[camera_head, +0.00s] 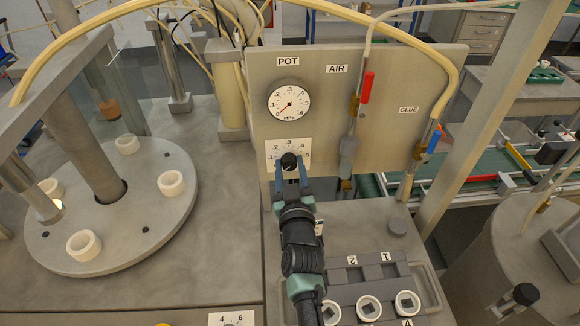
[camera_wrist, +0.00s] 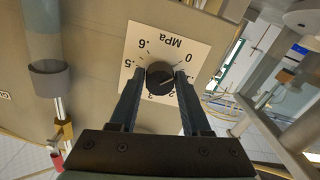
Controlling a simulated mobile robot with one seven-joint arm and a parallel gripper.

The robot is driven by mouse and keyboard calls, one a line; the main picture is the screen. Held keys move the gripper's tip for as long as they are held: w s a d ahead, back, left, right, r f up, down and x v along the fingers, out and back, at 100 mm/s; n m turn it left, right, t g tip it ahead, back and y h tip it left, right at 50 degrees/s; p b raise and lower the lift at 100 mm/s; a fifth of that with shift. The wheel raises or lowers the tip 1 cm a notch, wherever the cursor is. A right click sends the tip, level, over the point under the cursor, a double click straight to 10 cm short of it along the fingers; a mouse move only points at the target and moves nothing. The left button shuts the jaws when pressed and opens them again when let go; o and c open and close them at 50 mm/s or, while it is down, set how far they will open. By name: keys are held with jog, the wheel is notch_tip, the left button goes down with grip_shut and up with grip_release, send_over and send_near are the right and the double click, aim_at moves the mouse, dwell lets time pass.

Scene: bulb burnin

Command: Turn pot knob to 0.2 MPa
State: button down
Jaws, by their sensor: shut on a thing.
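The black pot knob (camera_head: 289,160) sits on a white dial plate (camera_head: 273,150) marked in MPa, low on the upright grey panel under the POT label. My gripper (camera_head: 290,181) reaches up to the panel, with its two blue-grey fingers on either side of the knob. In the wrist view the knob (camera_wrist: 160,78) lies between the fingertips of my gripper (camera_wrist: 161,80), and the dial plate (camera_wrist: 140,48) looks upside down. My gripper is shut on the knob. I cannot clearly read the knob's pointer. The round pressure gauge (camera_head: 289,101) above has a red needle pointing to the lower left, near 0.
A red-handled AIR valve (camera_head: 367,88) and a blue-handled GLUE valve (camera_head: 435,139) are on the panel to the right. A block with numbered slots and white rings (camera_head: 369,307) stands below. A round turntable (camera_head: 60,245) with white rings is at left.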

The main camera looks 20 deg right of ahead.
jog(key=m+b, duration=0.1)
jog(key=m, duration=0.2)
jog(key=shift+f+m+b, duration=0.15)
jog(key=shift+m+b, duration=0.15)
jog(key=shift+m, duration=0.1)
jog(key=m+b, duration=0.1)
jog(key=m, duration=0.3)
jog(key=shift+a+m, duration=0.1)
jog(key=shift+m, duration=0.2)
jog(key=m, duration=0.4)
jog(key=shift+m, duration=0.3)
jog(key=m, duration=0.4)
jog(key=shift+m, duration=0.3)
jog(key=shift+c, duration=1.9)
grip_release()
jog(key=shift+r, duration=0.2)
